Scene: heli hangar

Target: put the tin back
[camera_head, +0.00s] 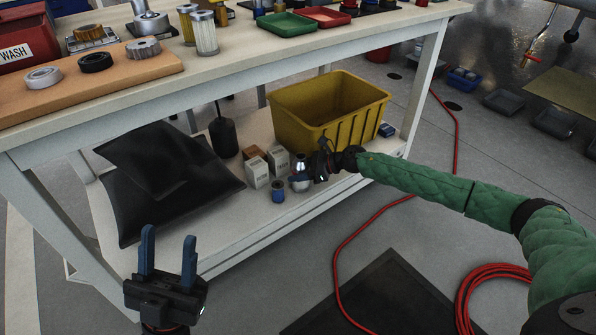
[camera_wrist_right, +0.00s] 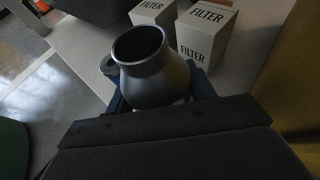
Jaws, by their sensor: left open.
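A grey metal vessel with a round, open, narrowed neck (camera_wrist_right: 160,70) is between the blue fingers of my right gripper (camera_head: 302,177), which lie close against both its sides. It also shows in the head view (camera_head: 300,163), upright at the front of the lower shelf; I cannot tell whether its base touches the shelf. A small blue tin (camera_head: 278,190) stands just left of it, apart from it in the head view. Which of the two is the task's tin is unclear. My left gripper (camera_head: 168,242) is open and empty, in front of the bench.
White filter boxes (camera_head: 257,172) stand behind the vessel on the lower shelf (camera_head: 225,234). A yellow crate (camera_head: 330,112) is behind, to the right. Black cushions (camera_head: 165,175) lie left. The bench top (camera_head: 255,49) is above. A red hose (camera_head: 365,228) crosses the floor.

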